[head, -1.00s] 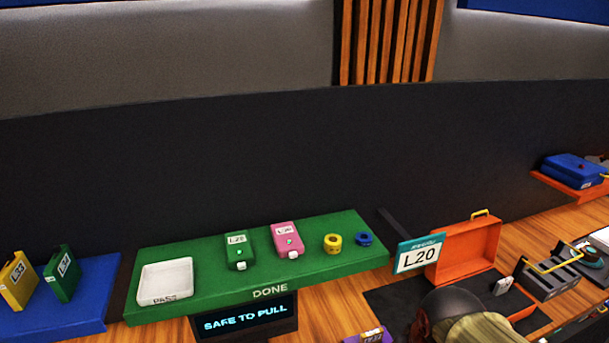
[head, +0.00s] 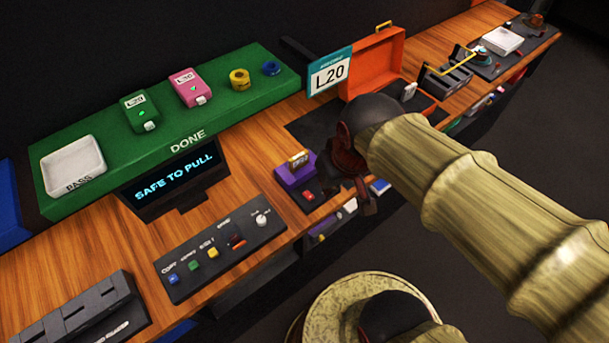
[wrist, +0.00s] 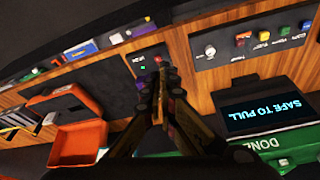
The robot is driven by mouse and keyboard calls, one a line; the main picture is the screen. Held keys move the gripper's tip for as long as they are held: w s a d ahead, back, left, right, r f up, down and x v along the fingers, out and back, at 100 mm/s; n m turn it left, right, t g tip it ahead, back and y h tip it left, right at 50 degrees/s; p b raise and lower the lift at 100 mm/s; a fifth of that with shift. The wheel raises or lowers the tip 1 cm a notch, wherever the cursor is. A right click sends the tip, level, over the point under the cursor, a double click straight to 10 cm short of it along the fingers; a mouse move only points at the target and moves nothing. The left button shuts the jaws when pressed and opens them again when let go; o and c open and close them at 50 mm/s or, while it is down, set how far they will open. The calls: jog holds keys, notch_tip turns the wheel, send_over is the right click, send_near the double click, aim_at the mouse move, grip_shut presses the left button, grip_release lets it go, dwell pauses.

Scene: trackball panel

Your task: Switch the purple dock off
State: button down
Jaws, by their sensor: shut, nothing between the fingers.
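The purple dock (head: 294,172) stands on the wooden bench right of the screen, with a small labelled item (head: 299,158) at its top. A dark control face with a red button (head: 308,196) is at its front. In the wrist view the purple dock (wrist: 141,84) shows partly, beside the fingers, with small red and green spots near it. My gripper (head: 366,202) is just right of the dock in the head view, partly hidden by my arm. In the wrist view my gripper (wrist: 161,66) has its fingertips together and empty. Contact with the dock cannot be told.
The screen (head: 175,178) reads SAFE TO PULL. A button panel (head: 222,250) lies left of the dock. The green DONE shelf (head: 215,117) holds a white tray, green and pink devices and two rolls. An open orange case (head: 373,65) stands behind my gripper.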

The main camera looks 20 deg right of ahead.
jog(key=w+f+g+p, duration=0.3)
jog(key=w, duration=0.3)
jog(key=n+g+p, duration=0.2)
jog(key=g+p, duration=0.1)
send_over(308, 197)
jog(key=a, duration=0.1)
jog(key=w+x, duration=0.1)
jog(key=x, duration=0.5)
jog(key=shift+w+n, duration=0.7)
jog(key=shift+w, duration=1.2)
jog(key=shift+h, duration=0.4)
jog(key=b+x, duration=0.1)
jog(key=x, duration=1.2)
jog(key=shift+w+f, duration=0.1)
jog(key=shift+f, duration=0.2)
jog(key=shift+f+b, duration=0.1)
jog(key=shift+b, duration=0.25)
